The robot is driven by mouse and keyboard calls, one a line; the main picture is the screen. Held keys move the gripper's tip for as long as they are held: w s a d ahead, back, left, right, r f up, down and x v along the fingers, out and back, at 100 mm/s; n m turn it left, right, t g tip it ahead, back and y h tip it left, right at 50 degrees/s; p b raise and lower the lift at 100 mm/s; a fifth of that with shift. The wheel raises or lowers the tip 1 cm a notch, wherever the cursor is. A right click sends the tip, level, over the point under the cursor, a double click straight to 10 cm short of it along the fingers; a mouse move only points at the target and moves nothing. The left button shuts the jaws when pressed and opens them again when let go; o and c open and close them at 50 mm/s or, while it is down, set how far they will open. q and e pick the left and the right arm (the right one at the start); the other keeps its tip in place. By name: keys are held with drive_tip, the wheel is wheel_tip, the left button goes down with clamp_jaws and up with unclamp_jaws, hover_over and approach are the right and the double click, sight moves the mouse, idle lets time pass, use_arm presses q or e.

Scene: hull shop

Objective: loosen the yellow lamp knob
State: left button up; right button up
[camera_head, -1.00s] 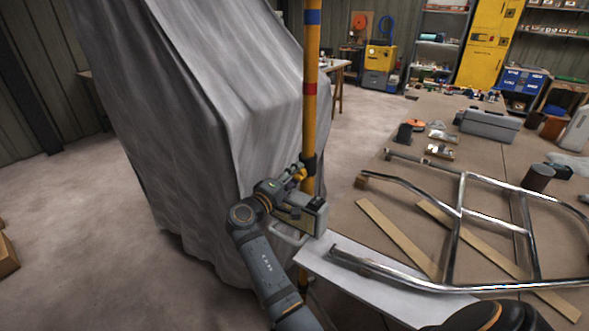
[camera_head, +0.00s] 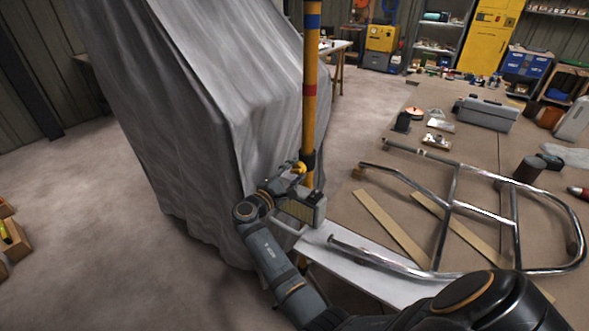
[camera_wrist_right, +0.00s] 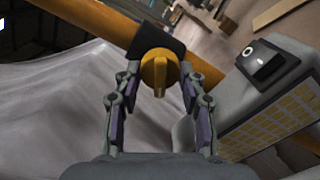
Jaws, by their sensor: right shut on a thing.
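The yellow lamp knob (camera_wrist_right: 158,70) sits on a dark clamp (camera_wrist_right: 150,42) around the yellow pole (camera_wrist_right: 95,14). In the head view the knob (camera_head: 300,168) shows small beside the upright pole (camera_head: 310,110), which has blue and red bands. My right gripper (camera_wrist_right: 160,76) has one finger on each side of the knob and is shut on it. In the head view this gripper (camera_head: 287,179) is beside the pole, just above the lamp. The lamp (camera_head: 306,210), a grey box with a yellow-dotted panel, hangs beside the pole. My left gripper is not in view.
A grey draped cover (camera_head: 200,110) stands close to the left of the pole. A bent metal tube frame (camera_head: 455,205) lies on the right, with wooden strips (camera_head: 390,228) and a white board (camera_head: 345,262). The floor at left is mostly clear.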

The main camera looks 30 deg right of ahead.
idle(0.4)
drive_tip(key=o, duration=1.1)
wheel_tip(320, 180, up, 10)
drive_tip(key=shift+r, duration=0.1)
